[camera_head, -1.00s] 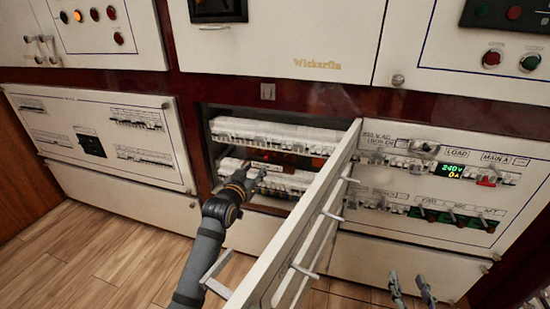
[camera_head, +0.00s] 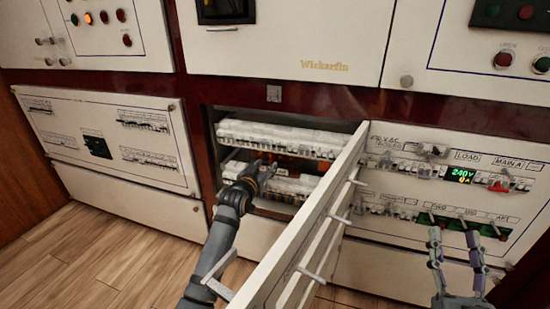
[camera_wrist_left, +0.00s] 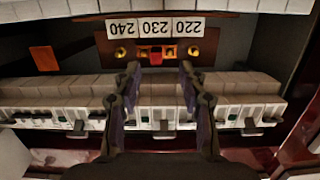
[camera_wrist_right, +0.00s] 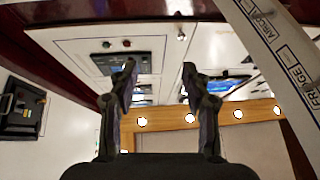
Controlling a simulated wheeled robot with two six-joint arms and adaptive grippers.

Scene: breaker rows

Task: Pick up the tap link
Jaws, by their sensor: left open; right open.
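The tap link (camera_wrist_left: 155,57) looks like a small red piece at the middle of a dark red terminal board (camera_wrist_left: 207,63), under the upside-down 230 label. A brass terminal shows on each side of it. My left gripper (camera_wrist_left: 159,67) is open, its fingertips to either side of the link in the left wrist view and apart from it. In the head view my left gripper (camera_head: 265,170) reaches into the open cabinet bay between two breaker rows; the link is not clear there. My right gripper (camera_head: 453,236) is open and empty in front of the right panel.
An upper breaker row (camera_head: 280,138) and a lower breaker row (camera_head: 290,187) bound the gap around the left gripper. The open hinged panel (camera_head: 300,225) stands out between my arms. Wooden floor (camera_head: 95,260) is clear at the left.

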